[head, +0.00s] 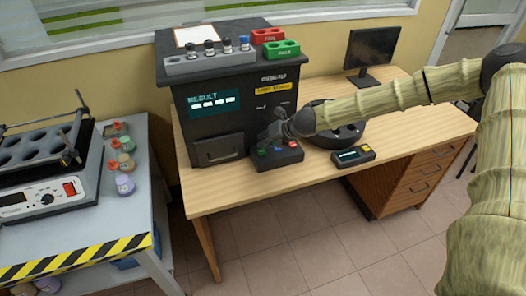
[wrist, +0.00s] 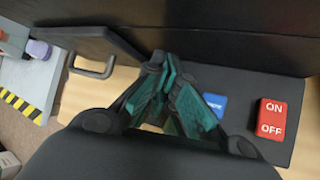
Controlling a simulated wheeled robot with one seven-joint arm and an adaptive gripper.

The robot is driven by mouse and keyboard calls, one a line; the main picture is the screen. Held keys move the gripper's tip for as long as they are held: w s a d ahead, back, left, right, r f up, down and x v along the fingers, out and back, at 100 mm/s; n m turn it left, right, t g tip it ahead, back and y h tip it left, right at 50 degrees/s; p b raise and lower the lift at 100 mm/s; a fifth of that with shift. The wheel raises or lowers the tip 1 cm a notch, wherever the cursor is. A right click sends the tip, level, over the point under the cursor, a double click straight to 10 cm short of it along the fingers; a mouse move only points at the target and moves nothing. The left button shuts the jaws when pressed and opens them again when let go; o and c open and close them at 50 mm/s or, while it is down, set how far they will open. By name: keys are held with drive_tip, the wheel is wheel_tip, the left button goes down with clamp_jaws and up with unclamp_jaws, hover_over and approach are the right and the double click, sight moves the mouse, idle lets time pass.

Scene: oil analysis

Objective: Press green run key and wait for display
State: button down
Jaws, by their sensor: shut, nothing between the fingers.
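The black analyser (head: 208,145) stands on the wooden desk. Its display (head: 214,104) reads RESULT above a row of pale blocks. A dark key panel (head: 290,157) juts from its lower front, with a green key (head: 262,151), a blue key and a red switch. My gripper (head: 266,140) is shut and empty, fingers pointing down just over the green key; I cannot tell whether they touch it. In the wrist view the teal-padded fingers (wrist: 163,75) hide the green key. The blue key (wrist: 213,105) and red ON/OFF switch (wrist: 270,118) lie to their right.
A rack of vials (head: 210,60) and red and green trays (head: 281,48) sit on the analyser. A round black holder (head: 345,136), small display unit (head: 352,156) and monitor (head: 372,55) are on the desk. A side bench (head: 130,205) with bottles stands left.

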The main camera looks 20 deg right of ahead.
sight(264, 150)
drive_tip(key=shift+f, duration=0.15)
drive_tip(key=shift+f+b, duration=0.3)
drive_tip(key=shift+b, duration=0.2)
drive_tip(key=shift+f+b, duration=0.5)
drive_tip(key=shift+f, duration=0.05)
idle(1.1)
drive_tip(key=shift+r, duration=0.15)
idle(0.3)
drive_tip(key=shift+r+p, duration=0.75)
drive_tip(key=shift+r, duration=0.1)
drive_tip(key=shift+r+p, duration=1.95)
drive_tip(key=shift+r, duration=0.55)
